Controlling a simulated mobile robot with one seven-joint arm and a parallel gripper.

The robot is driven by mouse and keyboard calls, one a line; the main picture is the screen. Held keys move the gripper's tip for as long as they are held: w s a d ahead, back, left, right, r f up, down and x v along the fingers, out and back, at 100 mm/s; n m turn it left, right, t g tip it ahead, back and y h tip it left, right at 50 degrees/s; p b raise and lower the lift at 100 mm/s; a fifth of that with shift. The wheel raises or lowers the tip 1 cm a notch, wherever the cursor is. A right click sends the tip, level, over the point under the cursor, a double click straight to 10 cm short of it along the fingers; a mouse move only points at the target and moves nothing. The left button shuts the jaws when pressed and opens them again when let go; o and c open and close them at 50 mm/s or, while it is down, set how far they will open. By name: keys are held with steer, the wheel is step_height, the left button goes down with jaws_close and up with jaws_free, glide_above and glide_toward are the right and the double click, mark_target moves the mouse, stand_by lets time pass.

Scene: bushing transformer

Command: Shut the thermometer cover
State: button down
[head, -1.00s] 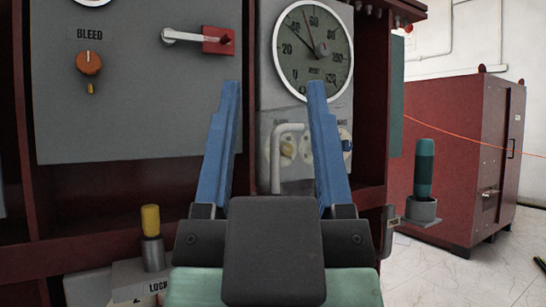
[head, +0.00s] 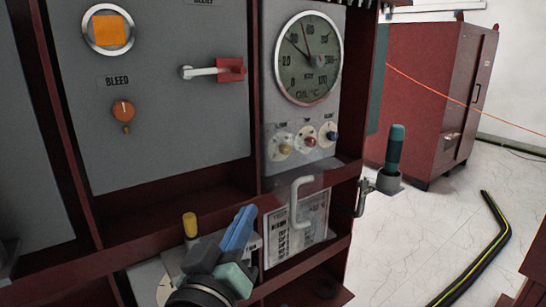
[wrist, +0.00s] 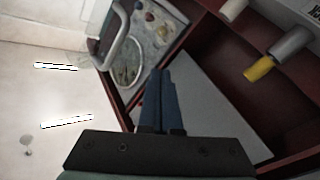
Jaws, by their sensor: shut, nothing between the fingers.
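The thermometer (head: 308,58) is a round white-rimmed dial at the upper centre of the head view, with small coloured knobs below it. A pale bent handle (head: 300,202) shows below the knobs, on what looks like a see-through cover hanging low and open; its edges are hard to make out. The handle (wrist: 108,36) and dial (wrist: 126,62) also show in the wrist view. My gripper (head: 246,213), with blue fingers together and empty, is left of the handle and apart from it. Its fingers (wrist: 160,78) also show in the wrist view.
A grey panel with an orange knob (head: 123,109) and a red-and-white lever (head: 230,69) is at left. A yellow-topped post (head: 190,226) stands near my gripper. A teal-handled tool (head: 394,148) sits in a holder at right. Dark red shelf edges frame the opening.

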steer(key=s+a+r+n+g+h+p, duration=0.1)
steer(key=s+a+n+g+h+p, duration=0.25)
steer(key=p, duration=0.85)
steer(key=s+a+r+n+h+p, duration=0.15)
steer(key=s+n+p, duration=0.4)
steer(key=p, duration=0.55)
steer(key=w+d+f+p, duration=0.1)
steer(key=w+d+p, duration=0.4)
steer(key=w+d, duration=0.3)
steer(key=shift+w+d+f+m, duration=0.15)
steer(key=shift+w+d+m, duration=0.25)
steer(key=shift+d, duration=0.2)
